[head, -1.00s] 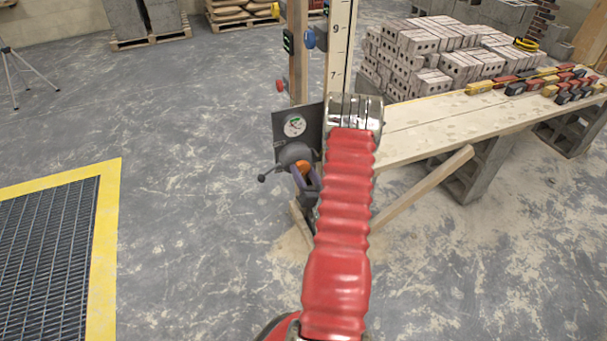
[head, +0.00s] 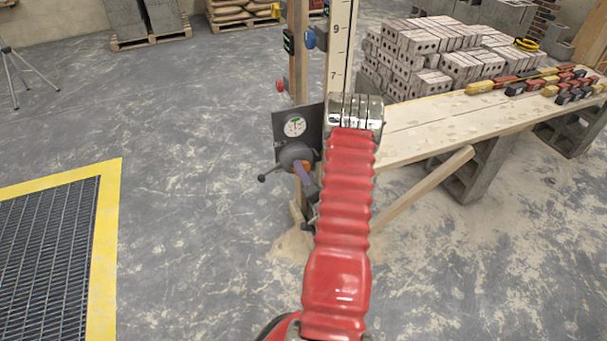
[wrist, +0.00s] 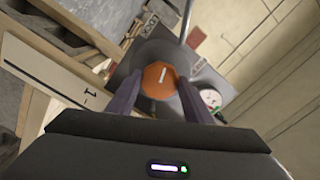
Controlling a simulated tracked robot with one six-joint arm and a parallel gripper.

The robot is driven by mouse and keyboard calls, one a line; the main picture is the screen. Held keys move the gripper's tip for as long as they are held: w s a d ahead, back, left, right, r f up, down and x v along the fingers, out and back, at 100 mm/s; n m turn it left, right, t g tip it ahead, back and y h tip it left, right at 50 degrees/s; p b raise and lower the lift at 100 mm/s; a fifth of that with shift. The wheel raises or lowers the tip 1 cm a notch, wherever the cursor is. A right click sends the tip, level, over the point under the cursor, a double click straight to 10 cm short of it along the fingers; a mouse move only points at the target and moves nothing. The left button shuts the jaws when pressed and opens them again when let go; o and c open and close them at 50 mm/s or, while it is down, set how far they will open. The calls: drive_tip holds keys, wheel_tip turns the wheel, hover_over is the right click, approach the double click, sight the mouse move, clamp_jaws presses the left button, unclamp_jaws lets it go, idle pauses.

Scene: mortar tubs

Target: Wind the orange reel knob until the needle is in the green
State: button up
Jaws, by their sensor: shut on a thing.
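The orange reel knob (wrist: 158,82), many-sided with a white mark, sits between the two purple-grey fingers of my gripper (wrist: 155,88) in the wrist view. My gripper is shut on it. The grey reel (head: 291,154) carries a side crank with a dark ball end. The round white gauge (head: 295,126) is on a dark plate above the reel. Its needle looks about upright, near the green mark at the top, but it is small. The gauge (wrist: 211,99) is partly visible in the wrist view.
A plank bench (head: 430,130) on grey blocks stands to the right, with a slanted wooden brace (head: 425,187) below it. A numbered post (head: 340,50) rises behind my arm. A yellow-edged floor grate (head: 108,230) lies left. The floor between is clear.

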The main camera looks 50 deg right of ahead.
drive_tip(key=shift+w+f, duration=0.1)
drive_tip(key=o, duration=1)
drive_tip(key=shift+o, duration=0.2)
drive_tip(key=v, duration=1.4)
